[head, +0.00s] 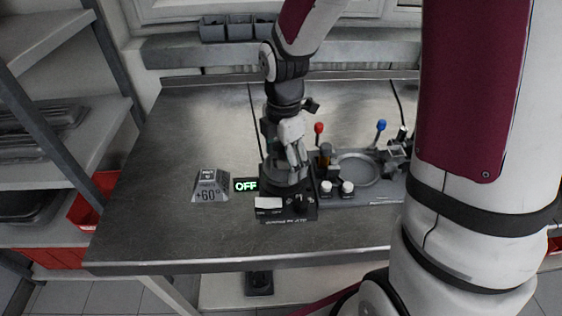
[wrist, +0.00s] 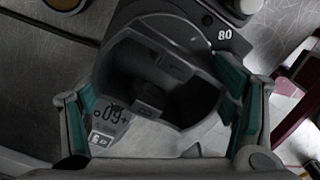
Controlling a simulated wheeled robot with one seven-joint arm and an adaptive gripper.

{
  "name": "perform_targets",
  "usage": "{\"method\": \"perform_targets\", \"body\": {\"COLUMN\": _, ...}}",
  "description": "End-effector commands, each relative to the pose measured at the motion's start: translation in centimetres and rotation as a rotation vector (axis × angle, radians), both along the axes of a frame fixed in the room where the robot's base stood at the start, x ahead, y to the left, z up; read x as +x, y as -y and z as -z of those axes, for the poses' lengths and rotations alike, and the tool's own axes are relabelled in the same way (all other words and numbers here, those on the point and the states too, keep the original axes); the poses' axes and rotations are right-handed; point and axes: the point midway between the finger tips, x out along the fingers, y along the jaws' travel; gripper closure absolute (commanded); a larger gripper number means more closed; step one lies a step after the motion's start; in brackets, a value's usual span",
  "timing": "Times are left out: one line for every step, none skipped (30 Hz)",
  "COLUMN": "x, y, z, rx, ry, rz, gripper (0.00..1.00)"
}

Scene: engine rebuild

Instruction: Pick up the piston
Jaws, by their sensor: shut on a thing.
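The piston (wrist: 160,66) is a grey hollow part with its open, dark inside facing the wrist camera. My gripper (wrist: 157,106) has its teal finger pads on either side of it and is shut on it. In the head view my gripper (head: 291,150) points down over a black heater-like unit (head: 270,213), which has a knob and a green OFF display (head: 246,185). The fingers hide much of the piston there, and I cannot tell whether it touches the unit.
On the right are a grey fixture with a round recess (head: 356,170), two white-topped knobs (head: 337,187), and red (head: 319,128) and blue (head: 381,125) knobbed levers. The left of the metal table (head: 165,135) is clear.

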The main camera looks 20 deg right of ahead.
Motion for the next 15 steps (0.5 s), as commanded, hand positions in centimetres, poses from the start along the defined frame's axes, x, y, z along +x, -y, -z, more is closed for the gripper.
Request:
{"method": "perform_targets", "body": {"x": -1.4, "y": 0.0, "z": -0.2, "rx": 0.000, "ry": -0.002, "rz": 0.001, "gripper": 0.71}}
{"method": "perform_targets", "body": {"x": -2.0, "y": 0.0, "z": -0.2, "rx": -0.001, "ry": -0.001, "rz": 0.001, "gripper": 0.71}}
{"method": "perform_targets", "body": {"x": -2.9, "y": 0.0, "z": -0.3, "rx": -0.001, "ry": -0.001, "rz": 0.001, "gripper": 0.71}}
{"method": "perform_targets", "body": {"x": -3.6, "y": 0.0, "z": -0.4, "rx": 0.000, "ry": -0.002, "rz": 0.002, "gripper": 0.71}}
{"method": "perform_targets", "body": {"x": -4.3, "y": 0.0, "z": -0.4, "rx": -0.001, "ry": -0.001, "rz": 0.002, "gripper": 0.71}}
{"method": "perform_targets", "body": {"x": -5.1, "y": 0.0, "z": -0.5, "rx": -0.001, "ry": -0.001, "rz": 0.002, "gripper": 0.71}}
{"method": "perform_targets", "body": {"x": -5.8, "y": 0.0, "z": -0.6, "rx": -0.001, "ry": -0.001, "rz": 0.001, "gripper": 0.71}}
{"method": "perform_targets", "body": {"x": -6.3, "y": 0.0, "z": -0.6, "rx": -0.001, "ry": 0.000, "rz": 0.001, "gripper": 0.71}}
{"method": "perform_targets", "body": {"x": -7.2, "y": 0.0, "z": -0.7, "rx": -0.001, "ry": -0.002, "rz": 0.000, "gripper": 0.71}}
{"method": "perform_targets", "body": {"x": -7.7, "y": 0.0, "z": -0.8, "rx": -0.001, "ry": -0.001, "rz": 0.000, "gripper": 0.71}}
{"method": "perform_targets", "body": {"x": -8.2, "y": 0.0, "z": -0.8, "rx": -0.001, "ry": -0.001, "rz": 0.000, "gripper": 0.71}}
{"method": "perform_targets", "body": {"x": -8.9, "y": 0.0, "z": -0.9, "rx": -0.001, "ry": 0.000, "rz": 0.001, "gripper": 0.71}}
{"method": "perform_targets", "body": {"x": -9.4, "y": 0.0, "z": -0.9, "rx": -0.001, "ry": 0.000, "rz": 0.001, "gripper": 0.71}}
{"method": "perform_targets", "body": {"x": -9.9, "y": -0.1, "z": -0.9, "rx": -0.001, "ry": -0.001, "rz": 0.001, "gripper": 0.71}}
{"method": "perform_targets", "body": {"x": -10.6, "y": -0.1, "z": -1.0, "rx": -0.001, "ry": -0.001, "rz": 0.000, "gripper": 0.71}}
